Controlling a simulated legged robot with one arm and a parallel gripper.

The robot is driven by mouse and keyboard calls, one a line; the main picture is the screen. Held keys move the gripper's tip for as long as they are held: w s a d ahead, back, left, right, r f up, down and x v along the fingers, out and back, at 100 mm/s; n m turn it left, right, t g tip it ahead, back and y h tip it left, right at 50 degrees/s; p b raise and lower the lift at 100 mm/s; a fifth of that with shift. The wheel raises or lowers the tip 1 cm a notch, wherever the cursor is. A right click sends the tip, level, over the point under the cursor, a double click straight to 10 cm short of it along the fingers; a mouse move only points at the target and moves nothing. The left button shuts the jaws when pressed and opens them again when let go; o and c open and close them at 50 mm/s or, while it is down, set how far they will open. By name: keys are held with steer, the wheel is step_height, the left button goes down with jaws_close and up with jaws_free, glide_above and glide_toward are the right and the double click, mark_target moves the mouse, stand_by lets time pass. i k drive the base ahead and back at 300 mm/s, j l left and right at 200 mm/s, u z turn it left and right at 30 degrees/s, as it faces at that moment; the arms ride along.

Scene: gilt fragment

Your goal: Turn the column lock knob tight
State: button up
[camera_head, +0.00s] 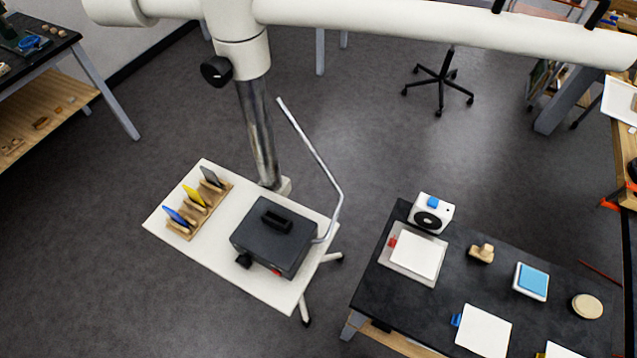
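The column lock knob (216,70) is round and black, with a lighter mark on its face. It sticks out to the left from the white collar (243,52) around the upright metal column (258,130). I cannot tell from this view whether the knob is tight or loose. A thick white horizontal boom (430,25) meets the top of the collar and runs across the top of the picture. My gripper is not in view, and nothing is seen touching the knob.
Below the column, a white tray table (170,232) holds a black box (275,240) with a bent metal tube (318,160) rising from it, and a wooden rack (212,203). A dark bench (385,285) stands at lower right. An office chair base (437,80) stands behind. Open floor lies left.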

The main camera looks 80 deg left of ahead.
mark_target(216, 70)
steer(key=u, duration=3.1)
steer(key=k+j, duration=0.15)
steer(key=j, duration=0.2)
steer(key=k+j+z, duration=0.15)
steer(key=j, duration=0.25)
steer(key=k+j, duration=0.1)
steer(key=j, duration=0.25)
steer(key=z, duration=0.05)
